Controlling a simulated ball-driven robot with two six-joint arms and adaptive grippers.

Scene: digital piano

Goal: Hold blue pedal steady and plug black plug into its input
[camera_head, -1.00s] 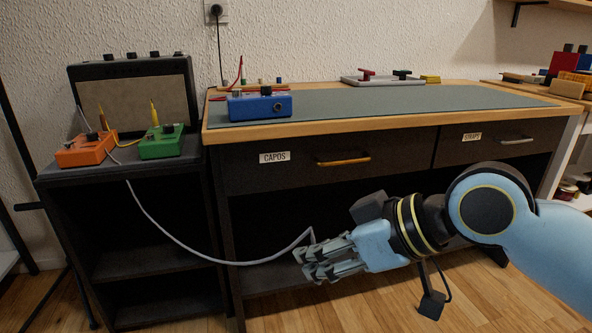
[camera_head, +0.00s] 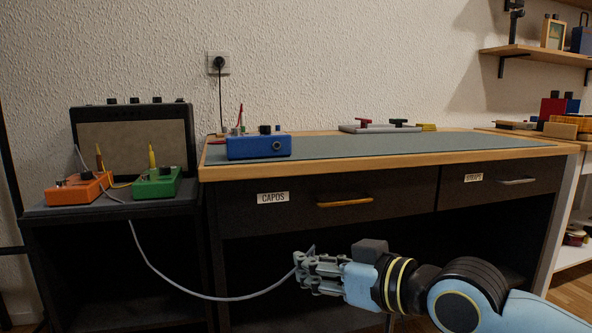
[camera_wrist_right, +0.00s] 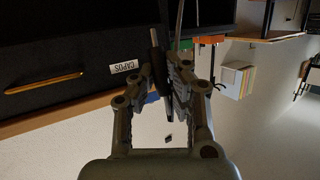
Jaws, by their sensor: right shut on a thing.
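The blue pedal (camera_head: 258,147) sits upright on the left end of the worktop's grey mat, with a round socket on its front face. My right gripper (camera_head: 306,273) is in front of the cabinet, below the drawers and below the pedal. It is shut on the black plug (camera_wrist_right: 157,66), whose light metal tip sticks out past the fingers in the right wrist view. The grey cable (camera_head: 190,292) hangs from the gripper in a loop to the left stand. A little of the blue pedal shows between the fingers in the right wrist view (camera_wrist_right: 153,98). My left gripper is out of view.
An orange pedal (camera_head: 77,188) and a green pedal (camera_head: 157,183) stand on the left stand before an amplifier (camera_head: 133,147). The wooden worktop edge (camera_head: 400,160) overhangs drawers with handles. The middle of the mat (camera_head: 400,147) is clear.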

